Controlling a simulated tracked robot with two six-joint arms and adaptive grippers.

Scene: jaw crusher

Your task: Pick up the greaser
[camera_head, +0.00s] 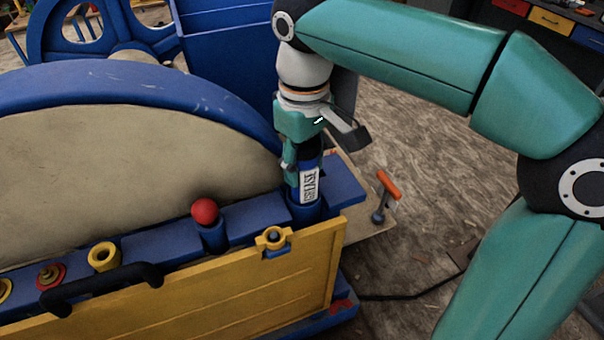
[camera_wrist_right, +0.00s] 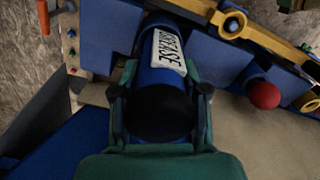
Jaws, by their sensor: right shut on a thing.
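The greaser is a blue cylinder with a white label reading GREASE (camera_head: 309,186). It stands upright in a blue holder (camera_head: 304,212) at the right end of the blue ledge. My right gripper (camera_head: 304,160) comes down from above and is shut on the greaser's upper part. In the right wrist view the greaser (camera_wrist_right: 168,58) lies between the two fingers (camera_wrist_right: 160,100), with its label facing the yellow panel side. Its lower end is hidden in the holder. My left gripper is in neither view.
Left along the ledge are a red ball knob (camera_head: 205,211), a yellow ring (camera_head: 103,256) and a black handle (camera_head: 100,287). A yellow panel (camera_head: 220,290) stands in front. The large blue-rimmed wheel (camera_head: 130,85) is behind. An orange-handled tool (camera_head: 387,187) stands to the right.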

